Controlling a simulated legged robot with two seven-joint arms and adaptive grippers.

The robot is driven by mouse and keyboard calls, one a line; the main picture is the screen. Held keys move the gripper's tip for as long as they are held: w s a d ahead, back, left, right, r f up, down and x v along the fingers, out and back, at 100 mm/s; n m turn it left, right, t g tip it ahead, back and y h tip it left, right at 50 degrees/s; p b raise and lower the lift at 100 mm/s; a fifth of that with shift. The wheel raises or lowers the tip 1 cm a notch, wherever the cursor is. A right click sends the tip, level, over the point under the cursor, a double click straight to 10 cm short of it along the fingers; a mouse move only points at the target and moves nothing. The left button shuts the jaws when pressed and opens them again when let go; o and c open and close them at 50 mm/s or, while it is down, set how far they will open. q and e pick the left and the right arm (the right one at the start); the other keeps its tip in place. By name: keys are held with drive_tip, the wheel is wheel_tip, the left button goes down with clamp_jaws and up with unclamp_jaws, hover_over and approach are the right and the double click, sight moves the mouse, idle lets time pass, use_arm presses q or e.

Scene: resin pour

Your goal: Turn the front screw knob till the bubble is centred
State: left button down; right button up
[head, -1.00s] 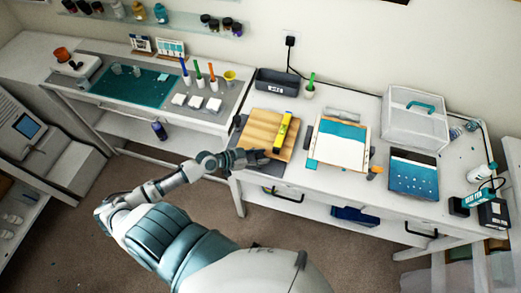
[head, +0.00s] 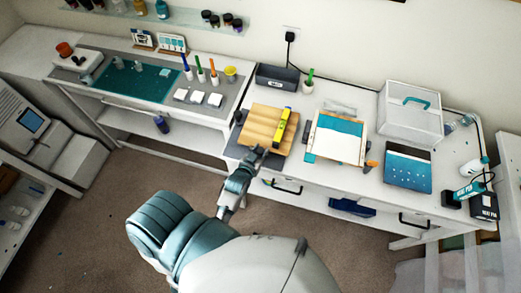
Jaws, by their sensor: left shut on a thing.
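A wooden board (head: 262,124) lies on a dark base on the right-hand bench. A yellow spirit level (head: 281,127) lies lengthwise on it, and its bubble is too small to read. My left gripper (head: 259,154) is at the board's front edge, low beside the base. It is shut on the front screw knob, which its fingers hide. A dark knob (head: 238,117) shows at the board's left side. My right gripper is not in view.
A clipped white-and-teal panel (head: 337,138) stands right of the board, with an orange-handled tool (head: 371,165) beside it. Behind are a dark bin (head: 283,78) and a green-tipped pot (head: 308,84). A clear case (head: 411,113) stands further right.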

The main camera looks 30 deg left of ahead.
use_arm(q)
drive_tip(key=shift+w+r+n+y, duration=0.1)
drive_tip(key=shift+r+n+y, duration=0.05)
drive_tip(key=shift+n+y, duration=0.3)
drive_tip(key=c, duration=0.7)
unclamp_jaws()
drive_tip(key=shift+c, duration=0.2)
drive_tip(key=shift+s, duration=0.25)
drive_tip(key=v, duration=1.1)
drive_tip(key=shift+s+r, duration=0.25)
drive_tip(key=shift+d, duration=0.15)
